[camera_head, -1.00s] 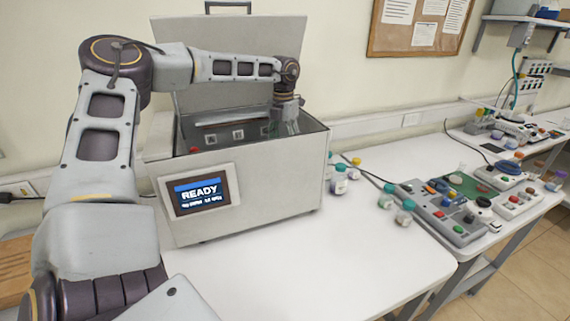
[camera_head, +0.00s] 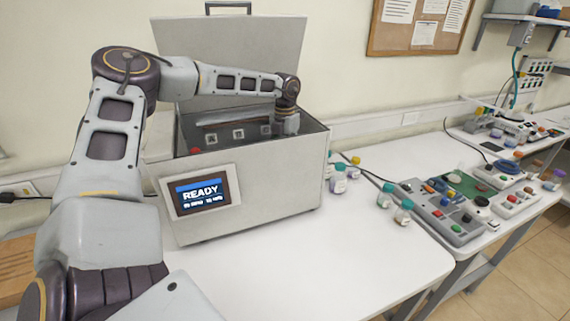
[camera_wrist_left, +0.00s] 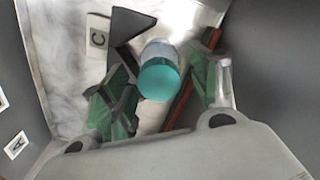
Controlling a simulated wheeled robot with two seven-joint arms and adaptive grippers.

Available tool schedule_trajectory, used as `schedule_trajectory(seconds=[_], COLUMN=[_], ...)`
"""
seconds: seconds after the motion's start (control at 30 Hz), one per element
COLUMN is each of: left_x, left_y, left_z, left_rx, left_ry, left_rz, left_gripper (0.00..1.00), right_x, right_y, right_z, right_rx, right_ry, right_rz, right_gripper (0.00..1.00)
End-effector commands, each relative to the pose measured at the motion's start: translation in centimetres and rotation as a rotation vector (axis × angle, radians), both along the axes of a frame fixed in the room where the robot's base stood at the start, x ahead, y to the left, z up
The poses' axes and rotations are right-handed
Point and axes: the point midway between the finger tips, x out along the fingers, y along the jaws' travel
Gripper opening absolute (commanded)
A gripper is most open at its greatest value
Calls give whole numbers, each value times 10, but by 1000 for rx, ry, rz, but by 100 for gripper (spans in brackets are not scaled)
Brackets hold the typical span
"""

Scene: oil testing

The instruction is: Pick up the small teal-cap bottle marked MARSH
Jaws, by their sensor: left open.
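A small bottle with a teal cap (camera_wrist_left: 158,79) stands inside the open metal box (camera_head: 258,184), seen from above in the left wrist view. Its clear body shows above the cap, and no MARSH label can be read. My left gripper (camera_wrist_left: 160,88) is open, with one green-padded finger on each side of the bottle and gaps between. In the head view my left gripper (camera_head: 286,122) reaches down into the box; its fingertips and the bottle are hidden there by the front wall. My right gripper is not in view.
The box's lid (camera_head: 225,55) stands open behind, and its screen (camera_head: 202,193) reads READY. More teal-cap bottles (camera_head: 403,211) stand on the table right of the box. Control panels (camera_head: 450,215) lie farther right. The table front (camera_head: 330,270) is clear.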

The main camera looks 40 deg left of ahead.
Motion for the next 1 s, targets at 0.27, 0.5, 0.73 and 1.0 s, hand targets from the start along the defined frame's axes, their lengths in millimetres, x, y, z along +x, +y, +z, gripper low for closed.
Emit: schedule_trajectory(seconds=[0.27,0.5,0.73,1.0], left_x=[0,0,0,1], left_y=[0,0,0,0], left_z=[0,0,1,10], left_rx=[0,0,0,0], left_ry=[0,0,-1,-4], left_rz=[0,0,0,1], left_gripper=[35,5,5,5], right_x=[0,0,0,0], right_y=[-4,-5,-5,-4], right_z=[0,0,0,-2], right_rx=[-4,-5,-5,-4], right_ry=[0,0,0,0], right_rz=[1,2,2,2], right_gripper=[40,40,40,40])
